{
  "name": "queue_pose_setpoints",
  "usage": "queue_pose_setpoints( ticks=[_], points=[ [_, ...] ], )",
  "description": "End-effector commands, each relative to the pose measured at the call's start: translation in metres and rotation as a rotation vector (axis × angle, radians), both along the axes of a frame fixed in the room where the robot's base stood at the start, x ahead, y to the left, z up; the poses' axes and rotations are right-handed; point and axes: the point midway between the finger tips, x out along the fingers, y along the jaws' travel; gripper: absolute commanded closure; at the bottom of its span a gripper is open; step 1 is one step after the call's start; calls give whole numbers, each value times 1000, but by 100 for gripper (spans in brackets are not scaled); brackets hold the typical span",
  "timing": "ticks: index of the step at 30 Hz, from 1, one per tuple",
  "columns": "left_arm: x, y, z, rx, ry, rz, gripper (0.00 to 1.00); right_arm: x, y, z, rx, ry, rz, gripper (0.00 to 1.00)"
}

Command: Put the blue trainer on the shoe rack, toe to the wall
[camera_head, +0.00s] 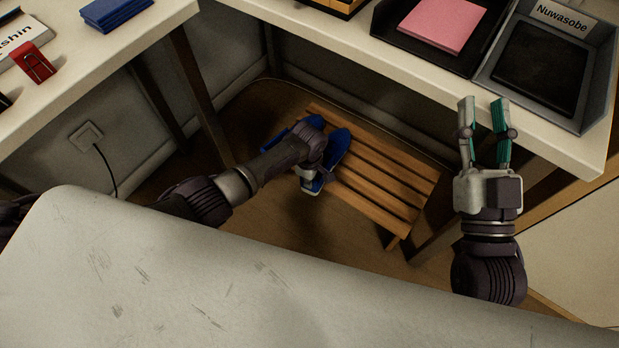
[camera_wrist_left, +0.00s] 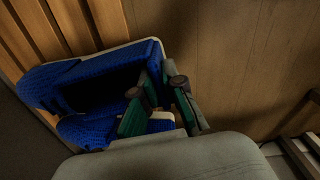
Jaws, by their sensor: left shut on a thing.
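The blue trainer (camera_head: 338,156) with a pale sole is at the left end of the wooden slatted shoe rack (camera_head: 385,183), under the desk. My left gripper (camera_head: 308,171) reaches down and is shut on the trainer; the arm hides part of it. In the left wrist view, the fingers (camera_wrist_left: 162,112) grip the trainer (camera_wrist_left: 110,70) near its dark opening. Another blue part (camera_head: 287,132) shows left of my arm; I cannot tell whether it is a second shoe. Whether the sole rests on the slats is unclear. My right gripper (camera_head: 485,125) is open and empty, before the desk edge.
A pale worktop (camera_head: 170,270) fills the near side. The desk (camera_head: 400,85) behind carries a black tray with pink paper (camera_head: 440,22) and a grey tray (camera_head: 545,70). Desk legs flank the rack. The rack's right part is bare.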

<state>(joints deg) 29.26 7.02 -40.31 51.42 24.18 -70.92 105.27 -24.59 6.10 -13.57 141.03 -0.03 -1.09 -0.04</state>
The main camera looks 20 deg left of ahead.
Motion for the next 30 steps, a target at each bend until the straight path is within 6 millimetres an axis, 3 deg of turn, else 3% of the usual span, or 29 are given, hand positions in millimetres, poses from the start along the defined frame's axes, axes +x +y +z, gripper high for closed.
queue_pose_setpoints(
  ticks=[7, 10, 23, 24, 27, 30],
  points=[
    [1, 0, 1, -1, -2, 1, 100, 2, 0, -4, -5, 26, -1, 60],
    [1, -1, 1, -1, -2, 0, 100, 10, -3, -31, -34, 119, -11, 60],
    [1, 0, -2, 0, -2, -1, 100, 6, -3, -14, -24, 92, -7, 60],
    [1, 0, -2, 0, -2, -1, 84, 5, -2, -12, -22, 86, -6, 60],
    [1, 0, -2, 0, -2, -1, 68, 4, -2, -7, -18, 77, -3, 60],
    [1, 0, -1, 0, -1, 0, 62, 4, -2, -7, -19, 77, -4, 60]
  ],
)
